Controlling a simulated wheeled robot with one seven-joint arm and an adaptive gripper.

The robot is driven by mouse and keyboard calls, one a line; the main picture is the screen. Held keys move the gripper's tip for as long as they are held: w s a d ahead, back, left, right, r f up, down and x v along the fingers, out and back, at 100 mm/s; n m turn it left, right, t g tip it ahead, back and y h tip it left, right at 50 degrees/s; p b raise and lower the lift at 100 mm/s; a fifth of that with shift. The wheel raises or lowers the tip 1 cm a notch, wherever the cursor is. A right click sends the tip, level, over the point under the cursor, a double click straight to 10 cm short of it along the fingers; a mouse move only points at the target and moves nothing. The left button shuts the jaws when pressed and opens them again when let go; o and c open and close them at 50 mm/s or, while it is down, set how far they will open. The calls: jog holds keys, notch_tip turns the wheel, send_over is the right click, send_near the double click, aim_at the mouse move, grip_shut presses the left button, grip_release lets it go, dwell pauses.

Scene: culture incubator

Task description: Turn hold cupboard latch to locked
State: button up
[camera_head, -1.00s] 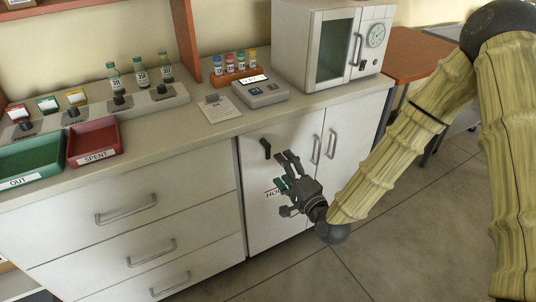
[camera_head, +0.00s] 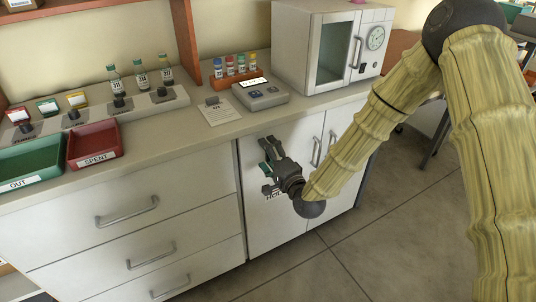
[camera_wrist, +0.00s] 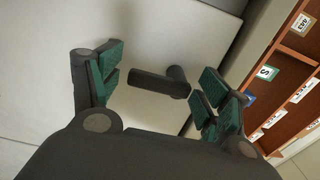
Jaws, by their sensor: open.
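The hold cupboard (camera_head: 275,230) is a pale door under the counter, its "HOLD" label partly covered by my gripper. My gripper (camera_head: 268,158) is at the upper part of this door, fingers towards it. In the wrist view, my gripper (camera_wrist: 163,80) is open, with green pads on both sides. The dark latch (camera_wrist: 150,84) lies between the open fingers, its bar running across the picture to a round knob end close to the right-hand pads. I see no clear grip on it. In the head view the latch is hidden behind my gripper.
Drawers with bar handles (camera_head: 128,212) are left of the cupboard. The door to the right has vertical handles (camera_head: 316,152). On the counter above are a small device (camera_head: 261,94), a vial rack (camera_head: 235,76), an incubator (camera_head: 318,50) and a red tray (camera_head: 95,140). The floor in front is clear.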

jog(key=c, duration=1)
jog(key=shift+w+d+r+n+b, duration=0.15)
jog(key=shift+d+r+n, duration=0.15)
jog(key=shift+n, duration=2.7)
jog(key=shift+w+d+r+n+b, duration=0.15)
jog(key=shift+d+r+n, duration=0.15)
jog(key=shift+n, duration=2.7)
jog(key=shift+w+d+r+n+b, duration=0.15)
jog(key=shift+d+r+n, duration=0.15)
jog(key=shift+n, duration=2.7)
jog(key=o, duration=1)
